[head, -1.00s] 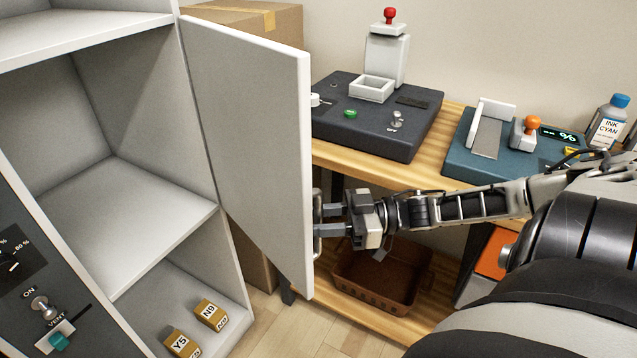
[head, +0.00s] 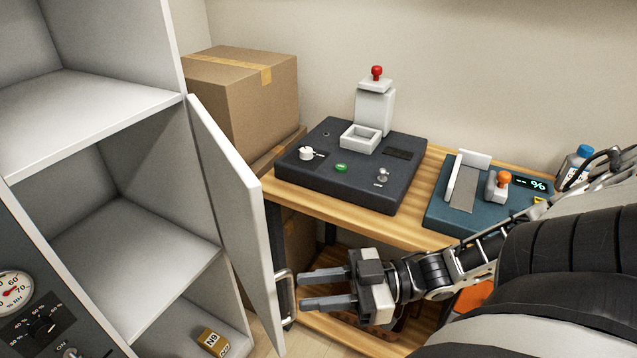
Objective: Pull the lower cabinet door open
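The lower cabinet door (head: 232,200) is a white panel hinged on the right side of the cabinet. It stands wide open, swung out to the right, and the compartment (head: 135,225) behind it shows. Its metal handle (head: 285,296) is on the door's outer face near the free edge. My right gripper (head: 310,290) points left at the handle from the right. Its two grey fingers are apart with nothing between them, and the tips are close to the handle but seem clear of it. My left gripper is not in view.
A wooden bench (head: 425,205) stands right of the door, carrying a dark press unit (head: 350,165) and a teal device (head: 470,205). Cardboard boxes (head: 245,95) stand behind the door.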

